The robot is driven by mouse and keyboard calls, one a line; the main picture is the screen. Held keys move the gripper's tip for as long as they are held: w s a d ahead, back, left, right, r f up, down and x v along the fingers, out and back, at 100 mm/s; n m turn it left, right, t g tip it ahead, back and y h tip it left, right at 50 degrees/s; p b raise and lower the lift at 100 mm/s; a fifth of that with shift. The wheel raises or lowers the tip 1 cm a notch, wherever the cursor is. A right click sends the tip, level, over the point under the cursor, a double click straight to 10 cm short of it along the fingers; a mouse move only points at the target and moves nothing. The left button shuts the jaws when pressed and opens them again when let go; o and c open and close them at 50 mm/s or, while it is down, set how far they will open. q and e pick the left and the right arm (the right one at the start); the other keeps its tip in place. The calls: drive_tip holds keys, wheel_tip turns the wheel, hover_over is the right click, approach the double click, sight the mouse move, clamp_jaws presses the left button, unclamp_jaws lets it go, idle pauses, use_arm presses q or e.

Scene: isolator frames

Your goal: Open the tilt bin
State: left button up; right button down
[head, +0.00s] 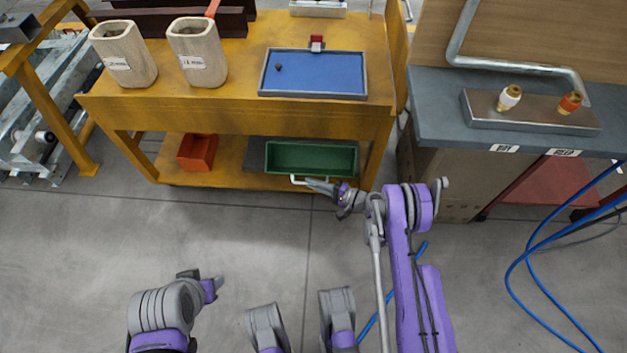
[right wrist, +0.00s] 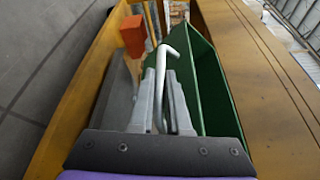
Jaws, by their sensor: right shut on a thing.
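The green tilt bin (head: 320,172) sits on the lower shelf of the yellow bench, and its open top and inside show. It also shows in the right wrist view (right wrist: 206,80), with its long green side to the right of my fingers. A white bar handle (head: 300,180) runs along its front; in the right wrist view the handle (right wrist: 163,52) passes between my fingers. My right gripper (head: 317,187) is shut on this handle, and its fingers (right wrist: 162,85) hide part of it. My left gripper (head: 205,283) is low at left, away from the bin; its jaw gap is unclear.
The yellow bench (head: 240,115) carries two beige containers (head: 123,55) and a blue tray (head: 315,73). An orange-red bin (head: 197,152) is on the lower shelf, left of the green one. A grey-topped counter (head: 440,95) stands right. Blue hoses (head: 530,245) hang at right. The floor in front is mostly clear.

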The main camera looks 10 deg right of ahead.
drive_tip(key=shift+f, duration=0.25)
idle(0.3)
drive_tip(key=c, duration=1.2)
unclamp_jaws()
drive_tip(key=shift+o, duration=0.2)
drive_tip(key=shift+s, duration=0.1)
drive_tip(key=f+p+v, duration=0.1)
drive_tip(key=p+v, duration=0.1)
drive_tip(key=v, duration=0.8)
drive_tip(key=shift+s+d+r, duration=0.2)
drive_tip(key=shift+d+r, duration=0.05)
drive_tip(key=shift+r, duration=0.2)
